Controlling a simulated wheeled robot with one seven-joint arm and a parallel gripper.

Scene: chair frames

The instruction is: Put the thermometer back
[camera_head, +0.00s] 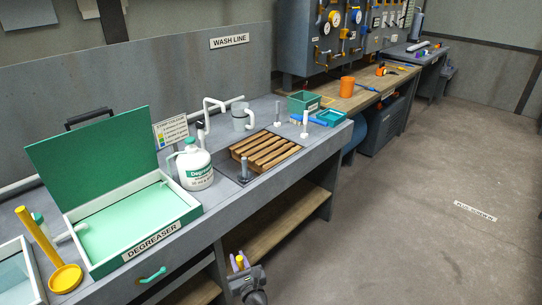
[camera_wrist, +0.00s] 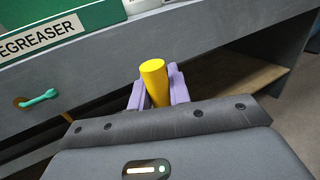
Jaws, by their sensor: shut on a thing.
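My gripper (camera_wrist: 152,92) is shut on a yellow cylinder (camera_wrist: 153,74), held between its two lilac fingers. The cylinder fits the thermometer, but only its yellow end shows, so I cannot read any scale. In the head view my gripper (camera_head: 239,264) is low, in front of the wash bench (camera_head: 235,190) and below its top, right of the degreaser tray. The cylinder's yellow tip (camera_head: 239,260) sticks up from it. The rest of the cylinder is hidden by the fingers and wrist. No holder marked for a thermometer can be read.
A teal handle (camera_head: 153,275) juts from the bench front. The floor (camera_head: 430,220) at right is clear.

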